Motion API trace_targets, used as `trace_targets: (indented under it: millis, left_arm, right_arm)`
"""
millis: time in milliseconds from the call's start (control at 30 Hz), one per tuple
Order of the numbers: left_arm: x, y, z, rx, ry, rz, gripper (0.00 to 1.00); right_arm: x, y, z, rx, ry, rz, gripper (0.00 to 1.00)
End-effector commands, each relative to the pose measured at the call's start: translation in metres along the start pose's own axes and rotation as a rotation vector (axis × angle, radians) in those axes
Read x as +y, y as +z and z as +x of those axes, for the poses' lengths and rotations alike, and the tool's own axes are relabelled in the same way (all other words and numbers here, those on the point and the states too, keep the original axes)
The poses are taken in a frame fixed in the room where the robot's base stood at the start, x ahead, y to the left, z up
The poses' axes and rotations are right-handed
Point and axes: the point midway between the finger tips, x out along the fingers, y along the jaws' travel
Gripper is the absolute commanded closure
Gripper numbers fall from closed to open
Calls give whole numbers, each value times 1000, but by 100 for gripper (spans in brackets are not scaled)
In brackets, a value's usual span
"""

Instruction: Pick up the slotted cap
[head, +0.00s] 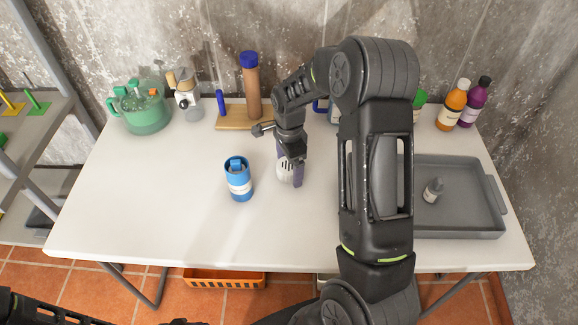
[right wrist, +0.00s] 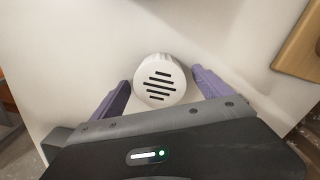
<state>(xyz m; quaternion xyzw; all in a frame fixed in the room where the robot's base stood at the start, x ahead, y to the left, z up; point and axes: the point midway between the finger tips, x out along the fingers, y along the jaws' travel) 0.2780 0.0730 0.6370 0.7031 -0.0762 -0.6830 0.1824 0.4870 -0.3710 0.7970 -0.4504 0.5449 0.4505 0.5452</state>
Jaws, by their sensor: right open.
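The slotted cap (right wrist: 160,76) is a short white cylinder with several dark slots on its face. In the head view the cap (head: 284,172) stands on the white table, right of the blue container, partly hidden by my right gripper. My right gripper (head: 291,174) is open above it. In the right wrist view the gripper's purple fingers (right wrist: 161,84) are spread to either side of the cap, with gaps between. My left gripper does not show; only part of my left arm is at the lower left of the head view.
A blue and white container (head: 239,180) stands left of the cap. A grey tray (head: 460,165) with a small bottle (head: 433,190) is at the right. A wooden board (head: 240,123), a green jug (head: 143,112) and bottles (head: 453,105) line the back. The table's front left is clear.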

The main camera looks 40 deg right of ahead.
Motion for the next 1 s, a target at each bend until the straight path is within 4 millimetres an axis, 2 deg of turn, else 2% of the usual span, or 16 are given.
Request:
trace_targets:
  millis: [467, 1000]
  left_arm:
    - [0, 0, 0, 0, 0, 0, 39]
    - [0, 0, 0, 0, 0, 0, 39]
  right_arm:
    - [0, 0, 0, 0, 0, -1, 12]
    - [0, 0, 0, 0, 0, -1, 56]
